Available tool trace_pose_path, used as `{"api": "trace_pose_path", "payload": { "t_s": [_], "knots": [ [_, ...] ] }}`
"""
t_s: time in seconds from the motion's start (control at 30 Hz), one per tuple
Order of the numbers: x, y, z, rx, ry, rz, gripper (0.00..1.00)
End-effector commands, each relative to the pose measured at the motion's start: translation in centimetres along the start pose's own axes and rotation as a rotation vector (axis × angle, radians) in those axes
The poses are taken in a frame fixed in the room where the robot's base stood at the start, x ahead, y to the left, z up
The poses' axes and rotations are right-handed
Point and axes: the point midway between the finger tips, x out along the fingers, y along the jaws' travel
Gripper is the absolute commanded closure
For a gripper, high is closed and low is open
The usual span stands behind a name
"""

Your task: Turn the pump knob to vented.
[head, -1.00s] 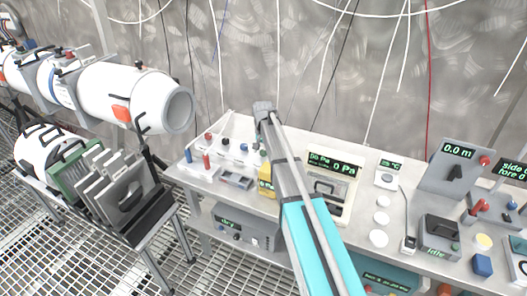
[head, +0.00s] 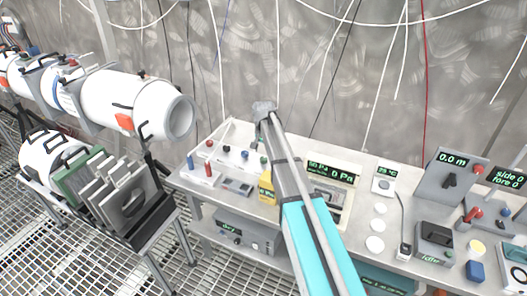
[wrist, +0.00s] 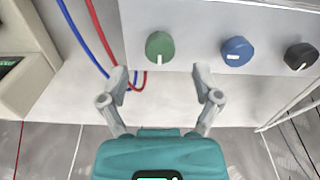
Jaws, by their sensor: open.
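In the wrist view my gripper (wrist: 160,83) is open and empty, its two fingers spread. A round green knob (wrist: 160,46) lies just beyond the fingertips, roughly centred between them; its white mark points toward my gripper. A blue knob (wrist: 237,50) and a black knob (wrist: 300,56) sit to its right on the same pale panel (wrist: 200,20). No label is readable, so I cannot tell which knob is the pump's. In the head view my wrist is over the bench's back left; the fingers are hidden. The green knob (head: 263,160) shows beside my arm.
Blue and red cables (wrist: 85,40) hang left of the green knob. The bench (head: 215,190) also carries a yellow block (head: 266,188) and a pressure display (head: 330,170). A box reading "dry" (head: 248,232) sits below. A white tube (head: 140,103) stands at left.

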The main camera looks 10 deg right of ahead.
Motion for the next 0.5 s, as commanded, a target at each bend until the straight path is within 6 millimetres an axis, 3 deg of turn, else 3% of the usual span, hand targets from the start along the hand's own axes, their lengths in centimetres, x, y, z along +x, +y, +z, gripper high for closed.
{"api": "trace_pose_path", "payload": {
  "t_s": [0.5],
  "knots": [
    [-4.8, 0.0, 0.0, -0.001, 0.0, 0.0, 0.18]
  ]
}}
